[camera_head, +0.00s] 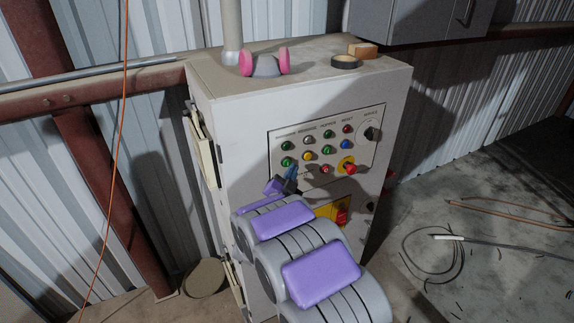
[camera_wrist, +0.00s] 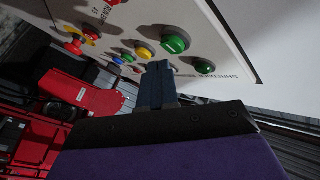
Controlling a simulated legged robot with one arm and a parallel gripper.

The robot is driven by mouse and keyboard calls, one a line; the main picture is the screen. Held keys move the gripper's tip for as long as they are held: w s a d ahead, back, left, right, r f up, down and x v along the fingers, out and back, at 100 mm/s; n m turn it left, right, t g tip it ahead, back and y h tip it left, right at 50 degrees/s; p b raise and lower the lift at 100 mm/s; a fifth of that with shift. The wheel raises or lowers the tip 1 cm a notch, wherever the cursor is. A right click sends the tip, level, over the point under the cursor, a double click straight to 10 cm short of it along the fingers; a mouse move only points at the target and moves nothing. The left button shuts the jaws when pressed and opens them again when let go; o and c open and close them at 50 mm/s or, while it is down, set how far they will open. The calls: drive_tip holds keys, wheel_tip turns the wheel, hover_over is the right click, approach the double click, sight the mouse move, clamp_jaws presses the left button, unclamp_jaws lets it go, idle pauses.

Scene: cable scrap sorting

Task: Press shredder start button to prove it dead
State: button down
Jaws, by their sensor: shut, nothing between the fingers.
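The control panel (camera_head: 325,145) is on the front of a grey cabinet and carries several coloured buttons. Its left column has an upper green button (camera_head: 286,146) and a lower green button (camera_head: 286,161). In the wrist view, a large green button (camera_wrist: 175,43) is nearest, with another green button (camera_wrist: 203,66) beside the lettering "SHREDDER" (camera_wrist: 226,77). My gripper (camera_head: 292,170) is shut and empty, its blue fingertips at the panel's lower left, close to the lower green button. The fingers (camera_wrist: 157,68) also show in the wrist view; I cannot tell whether they touch anything.
A red mushroom button (camera_head: 348,168) on a yellow base sits at the panel's lower right. A red switch (camera_head: 341,216) on a yellow plate is below. A pink respirator (camera_head: 264,63) and a tape roll (camera_head: 344,61) lie on the cabinet top. Loose cable (camera_head: 435,260) lies at right.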

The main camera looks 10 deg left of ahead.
drive_tip(key=shift+s, duration=0.1)
drive_tip(key=s+d+b, duration=0.1)
drive_tip(key=s, duration=0.1)
drive_tip(key=s+d+b, duration=0.1)
drive_tip(key=s, duration=0.1)
drive_tip(key=shift+d, duration=0.4)
idle(0.5)
drive_tip(key=s+d+n+g+y, duration=0.1)
drive_tip(key=s+d+n+g, duration=0.2)
drive_tip(key=s, duration=1.3)
drive_tip(key=s+d+n+g+y, duration=0.1)
drive_tip(key=s+d+n+g, duration=0.2)
drive_tip(key=s+d+g, duration=0.6)
drive_tip(key=s+d+n+g+y, duration=0.1)
drive_tip(key=s+d+n+g, duration=0.2)
drive_tip(key=s, duration=1.9)
drive_tip(key=d+g, duration=0.4)
drive_tip(key=g, duration=0.2)
drive_tip(key=shift+s+f+n+y, duration=0.3)
drive_tip(key=shift+f+y, duration=0.1)
